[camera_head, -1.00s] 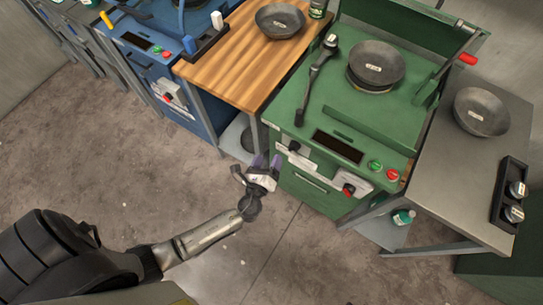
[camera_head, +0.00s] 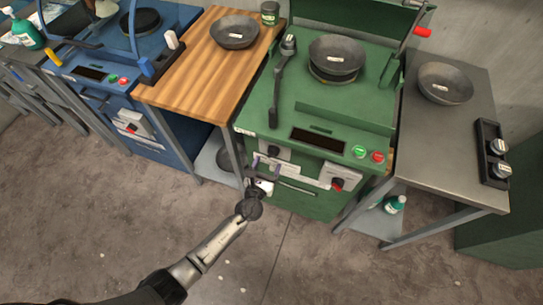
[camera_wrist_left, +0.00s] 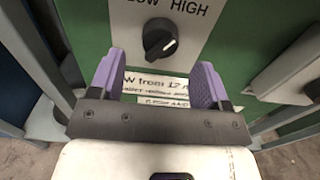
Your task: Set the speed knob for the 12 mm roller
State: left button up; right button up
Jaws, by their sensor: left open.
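The black speed knob (camera_wrist_left: 160,38) sits on a pale plate marked LOW and HIGH, on the green machine's front. Its white mark points right, toward the HIGH side. In the head view the knob (camera_head: 272,150) shows small on the left of the front. A partly hidden paper note (camera_wrist_left: 158,82) below it reads something like "W from 12". My left gripper (camera_wrist_left: 158,62) is open, its purple fingers apart below the knob, with nothing visible between them but the note behind. In the head view the left gripper (camera_head: 264,172) is close in front of the panel. My right gripper is not in view.
The green machine (camera_head: 330,115) carries a bowl (camera_head: 337,54), green and red buttons and a red-black switch (camera_head: 337,184). A grey side table (camera_head: 440,150) stands right, a wooden table (camera_head: 190,75) and blue machine (camera_head: 110,60) left. The floor in front is clear.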

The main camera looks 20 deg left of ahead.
aim_at(271, 157)
pick_arm(q)
jog(key=shift+w+b, duration=0.35)
jog(key=shift+w, duration=1.85)
jog(key=shift+c, duration=0.5)
jog(key=c, duration=0.8)
